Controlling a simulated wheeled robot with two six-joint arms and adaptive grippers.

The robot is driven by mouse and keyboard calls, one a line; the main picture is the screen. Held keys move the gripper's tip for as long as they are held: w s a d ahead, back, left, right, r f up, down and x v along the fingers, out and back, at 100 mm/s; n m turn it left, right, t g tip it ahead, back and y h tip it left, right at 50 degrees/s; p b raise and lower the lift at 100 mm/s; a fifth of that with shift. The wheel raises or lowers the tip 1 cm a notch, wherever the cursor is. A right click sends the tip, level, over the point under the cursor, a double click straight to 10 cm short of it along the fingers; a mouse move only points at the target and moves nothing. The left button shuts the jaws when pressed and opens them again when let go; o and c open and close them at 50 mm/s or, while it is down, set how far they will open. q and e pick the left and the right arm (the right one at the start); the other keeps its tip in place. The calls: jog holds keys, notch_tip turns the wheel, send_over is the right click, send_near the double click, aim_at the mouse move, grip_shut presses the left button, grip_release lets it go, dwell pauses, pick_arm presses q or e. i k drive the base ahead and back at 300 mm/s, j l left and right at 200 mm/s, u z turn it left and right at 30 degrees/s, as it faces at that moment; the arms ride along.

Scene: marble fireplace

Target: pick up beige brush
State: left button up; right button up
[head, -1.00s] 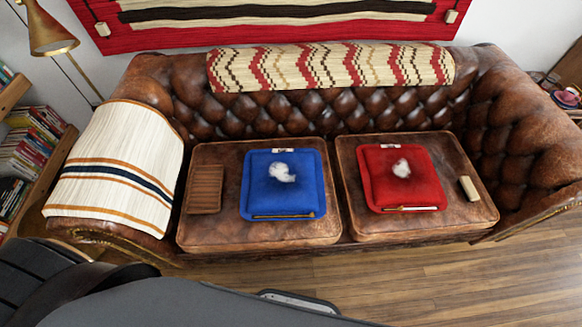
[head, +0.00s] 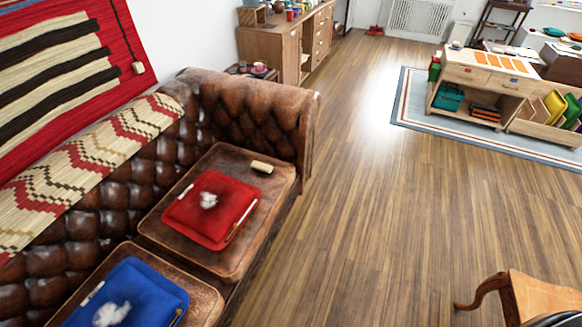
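A small beige block-like object (head: 262,167), which may be the beige brush, lies on the far sofa cushion, beyond the red pillow. It is too small to make out bristles. The red pillow (head: 222,225) lies on the same leather cushion (head: 215,160) with a white tuft on it and thin light sticks along two sides. The blue pillow (head: 150,285) lies on the nearer cushion, also with a white tuft, and is cut by the lower edge. Neither of my grippers is in view.
The brown leather sofa (head: 270,130) fills the left. Wide wooden floor (head: 380,200) lies open to its right. A wooden chair-like piece (head: 545,297) stands at lower right. A wooden cabinet (head: 290,50) is behind the sofa; a worktable (head: 490,75) stands on a blue-edged rug.

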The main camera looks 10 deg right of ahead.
aim_at(264, 169)
jog(key=i+l+u, duration=0.1)
jog(key=u, duration=0.3)
jog(key=i+l+u, duration=0.1)
jog(key=u, duration=0.3)
jog(key=i+l+u, duration=0.1)
jog(key=u, duration=0.25)
jog(key=i+l+u, duration=0.1)
jog(key=l, duration=0.4)
jog(key=i+l+u, duration=0.15)
jog(key=l, duration=0.35)
jog(key=i+l+u, duration=0.1)
jog(key=l, duration=0.45)
jog(key=i+l+u, duration=0.15)
jog(key=l, duration=0.4)
